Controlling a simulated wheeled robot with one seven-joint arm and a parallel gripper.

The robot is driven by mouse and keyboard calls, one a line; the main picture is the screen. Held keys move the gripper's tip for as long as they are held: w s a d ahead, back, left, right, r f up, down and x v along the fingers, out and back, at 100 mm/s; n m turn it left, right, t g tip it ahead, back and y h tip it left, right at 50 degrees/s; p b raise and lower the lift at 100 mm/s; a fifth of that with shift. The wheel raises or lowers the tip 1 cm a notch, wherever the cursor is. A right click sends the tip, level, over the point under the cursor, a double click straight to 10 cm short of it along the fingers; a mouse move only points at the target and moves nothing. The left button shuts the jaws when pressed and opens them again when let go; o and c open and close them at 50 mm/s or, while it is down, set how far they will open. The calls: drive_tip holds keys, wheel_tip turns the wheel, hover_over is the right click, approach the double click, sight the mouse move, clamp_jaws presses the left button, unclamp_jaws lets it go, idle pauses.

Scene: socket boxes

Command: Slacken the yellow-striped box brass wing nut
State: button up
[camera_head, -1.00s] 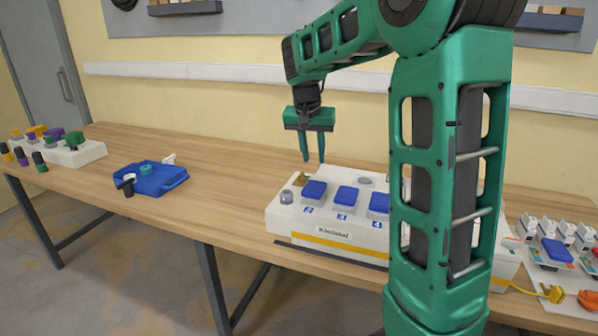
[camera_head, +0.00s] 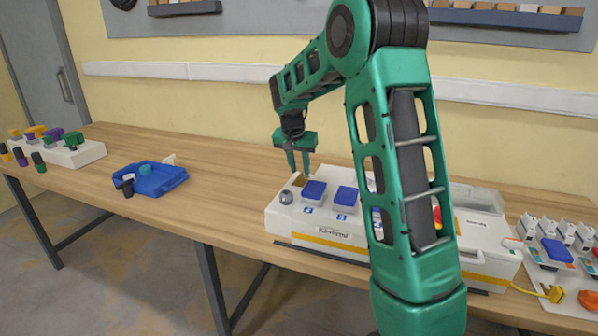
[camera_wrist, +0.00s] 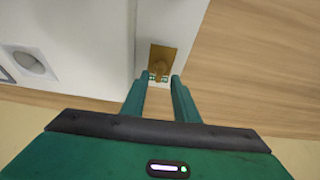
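The yellow-striped box (camera_head: 325,240) is white with a yellow band along its front and blue-lidded sockets on top. It stands on the wooden table. A brass wing nut (camera_wrist: 161,68) on a brass plate is at the box's edge in the wrist view, just beyond my fingertips. In the head view a small brass patch (camera_head: 299,180) shows at the box's back left corner. My gripper (camera_wrist: 159,82) is open, its two fingers pointing at the wing nut with a gap between them. In the head view my gripper (camera_head: 298,175) hangs above that corner.
A blue tray (camera_head: 165,184) with small parts lies to the left. A white block with coloured knobs (camera_head: 75,154) is at the far left. A panel with switches (camera_head: 545,250) and a yellow plug (camera_head: 552,293) is at right. Bare table lies left of the box.

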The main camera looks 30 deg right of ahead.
drive_tip(key=shift+w+d+f, duration=0.15)
drive_tip(key=shift+d+f, duration=0.05)
drive_tip(key=shift+f, duration=0.4)
clamp_jaws()
